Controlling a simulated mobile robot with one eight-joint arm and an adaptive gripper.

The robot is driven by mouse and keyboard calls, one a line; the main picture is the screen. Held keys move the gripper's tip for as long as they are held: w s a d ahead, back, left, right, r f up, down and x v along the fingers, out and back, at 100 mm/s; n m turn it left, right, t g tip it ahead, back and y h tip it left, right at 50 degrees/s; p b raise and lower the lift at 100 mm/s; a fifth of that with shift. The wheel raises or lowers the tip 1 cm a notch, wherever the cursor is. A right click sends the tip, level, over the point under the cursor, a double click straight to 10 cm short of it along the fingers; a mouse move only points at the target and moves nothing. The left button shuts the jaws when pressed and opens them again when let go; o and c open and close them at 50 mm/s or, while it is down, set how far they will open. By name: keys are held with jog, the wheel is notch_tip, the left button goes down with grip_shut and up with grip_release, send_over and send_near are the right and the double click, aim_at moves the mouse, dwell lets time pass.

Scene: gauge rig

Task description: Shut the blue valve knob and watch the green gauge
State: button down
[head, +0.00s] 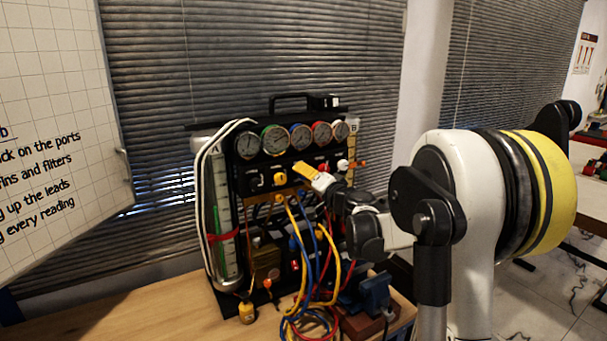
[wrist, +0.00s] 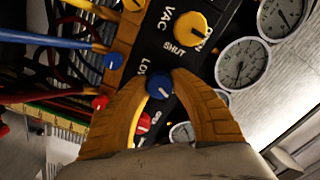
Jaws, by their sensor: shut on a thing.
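The blue valve knob (wrist: 159,84) sits on the black panel between the yellow fingertips of my gripper (wrist: 162,78) in the wrist view. The gripper is shut on the knob, and part of the knob's side is covered by the fingers. In the head view, my gripper (head: 302,170) reaches the panel from the right, and the blue knob is hidden there. The green gauge (head: 275,140) is second from the left in the top row; its needle is too small to read.
Blue, yellow and red leads (head: 310,275) hang below the gripper. A clear tube (head: 221,200) stands left; bare bench (head: 140,315) lies front left.

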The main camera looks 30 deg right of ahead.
jog(key=m, duration=0.6)
jog(key=shift+m, duration=0.3)
jog(key=m, duration=0.6)
jog(key=shift+f, duration=0.1)
dwell(0.3)
jog(key=c, duration=1.1)
grip_release()
jog(key=shift+o, duration=0.2)
jog(key=s, duration=1.2)
jog(key=shift+d, duration=0.25)
